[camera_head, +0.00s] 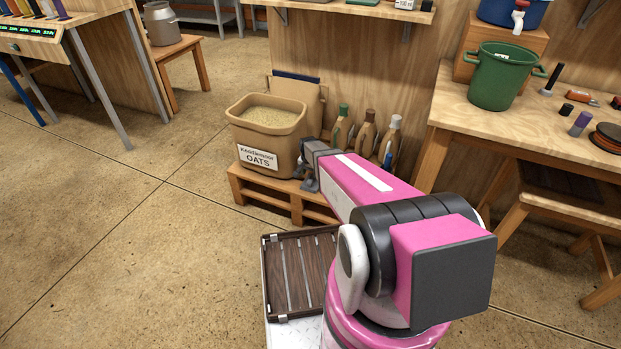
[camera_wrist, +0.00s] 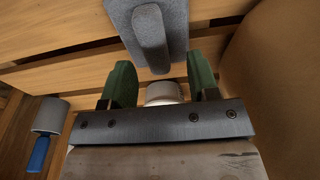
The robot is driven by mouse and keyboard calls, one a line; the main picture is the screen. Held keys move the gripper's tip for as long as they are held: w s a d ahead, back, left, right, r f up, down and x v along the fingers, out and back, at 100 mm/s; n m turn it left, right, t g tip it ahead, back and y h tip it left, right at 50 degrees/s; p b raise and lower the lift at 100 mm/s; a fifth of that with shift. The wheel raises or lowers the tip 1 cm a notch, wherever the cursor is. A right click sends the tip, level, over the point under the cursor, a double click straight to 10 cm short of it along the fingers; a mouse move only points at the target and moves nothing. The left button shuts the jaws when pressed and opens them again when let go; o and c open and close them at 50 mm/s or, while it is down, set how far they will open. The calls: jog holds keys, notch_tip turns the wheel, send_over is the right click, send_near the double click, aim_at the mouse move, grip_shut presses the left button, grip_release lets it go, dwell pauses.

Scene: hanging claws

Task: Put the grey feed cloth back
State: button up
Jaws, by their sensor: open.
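A grey cloth-like piece (camera_wrist: 177,18) with a raised grey fold lies over the pallet's wooden slats, straight ahead of my fingers in the wrist view. I take it to be the grey feed cloth. My gripper (camera_wrist: 158,60) is open, with its green fingers apart on either side of the fold's lower end; I cannot tell whether they touch it. In the head view my arm reaches to the front of the pallet, and the fingers and cloth are mostly hidden behind it.
The oats tub (camera_head: 265,122) stands on the pallet (camera_head: 295,202), close to my gripper. Several bottles (camera_head: 342,128) stand to its right. A grey cylinder with a blue handle (camera_wrist: 40,150) shows in the wrist view. A slatted dark tray (camera_head: 300,272) is nearer. Floor at left is clear.

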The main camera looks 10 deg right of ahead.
aim_at(310, 179)
notch_tip(310, 179, up, 8)
jog(key=s+r+n, duration=0.2)
jog(key=s+r, duration=0.3)
jog(key=s, duration=0.3)
jog(key=s+r+n, duration=0.2)
jog(key=s+r, duration=0.3)
jog(key=s, duration=0.3)
jog(key=s+r+n+g, duration=0.1)
jog(key=s+r+n, duration=0.1)
jog(key=s+r, duration=0.3)
jog(key=s, duration=0.3)
jog(key=shift+d+n+y, duration=0.15)
jog(key=shift+n+y, duration=0.25)
